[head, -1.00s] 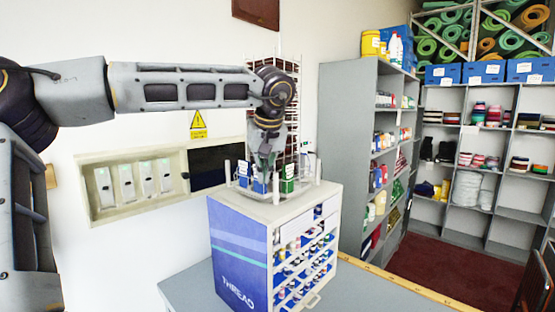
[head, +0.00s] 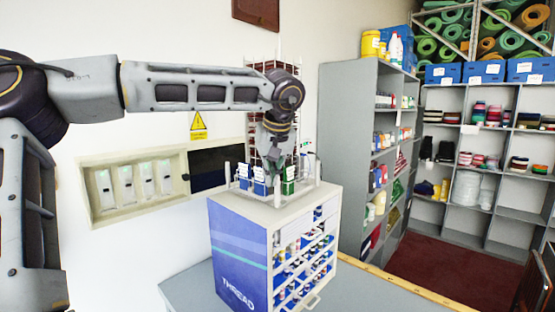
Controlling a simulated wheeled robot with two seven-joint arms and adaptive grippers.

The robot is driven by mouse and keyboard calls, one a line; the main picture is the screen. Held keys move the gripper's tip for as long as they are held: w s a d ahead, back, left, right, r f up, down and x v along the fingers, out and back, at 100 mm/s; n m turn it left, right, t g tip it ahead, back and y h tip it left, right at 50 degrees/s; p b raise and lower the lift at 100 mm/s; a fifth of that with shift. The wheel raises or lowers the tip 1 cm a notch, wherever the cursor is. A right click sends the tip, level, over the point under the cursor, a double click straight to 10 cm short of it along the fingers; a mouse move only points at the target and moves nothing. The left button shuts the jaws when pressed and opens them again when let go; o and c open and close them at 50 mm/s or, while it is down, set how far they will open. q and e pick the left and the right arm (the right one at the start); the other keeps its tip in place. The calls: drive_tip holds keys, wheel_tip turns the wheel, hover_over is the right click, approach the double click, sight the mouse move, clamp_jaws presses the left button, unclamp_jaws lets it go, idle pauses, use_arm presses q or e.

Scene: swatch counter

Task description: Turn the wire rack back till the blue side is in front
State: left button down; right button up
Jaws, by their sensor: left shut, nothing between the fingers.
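The wire rack (head: 261,92) stands upright on top of the white and blue thread cabinet (head: 240,255), partly hidden by my left arm. Its tall back part looks dark red. Low down, blue pieces with white labels (head: 260,186) face the left front, and a green piece (head: 288,187) faces the right front. My left gripper (head: 273,172) points down in front of the rack, close to the low pieces between blue and green. It is shut with nothing in it. I cannot tell whether it touches the rack. My right gripper is out of view.
A recessed wall panel (head: 135,185) is at the left behind my arm. A grey shelf unit (head: 345,150) with bottles stands to the right. The counter right of the cabinet is clear.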

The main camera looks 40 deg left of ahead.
use_arm(q)
drive_tip(key=shift+w+d, duration=0.1)
drive_tip(key=shift+d, duration=0.1)
idle(0.3)
drive_tip(key=shift+w+d+p, duration=0.45)
drive_tip(key=shift+w+d, duration=0.25)
drive_tip(key=shift+d, duration=0.1)
drive_tip(key=shift+w+d, duration=0.75)
drive_tip(key=shift+w, duration=0.1)
drive_tip(key=shift+w+d, duration=0.6)
drive_tip(key=shift+w, duration=0.35)
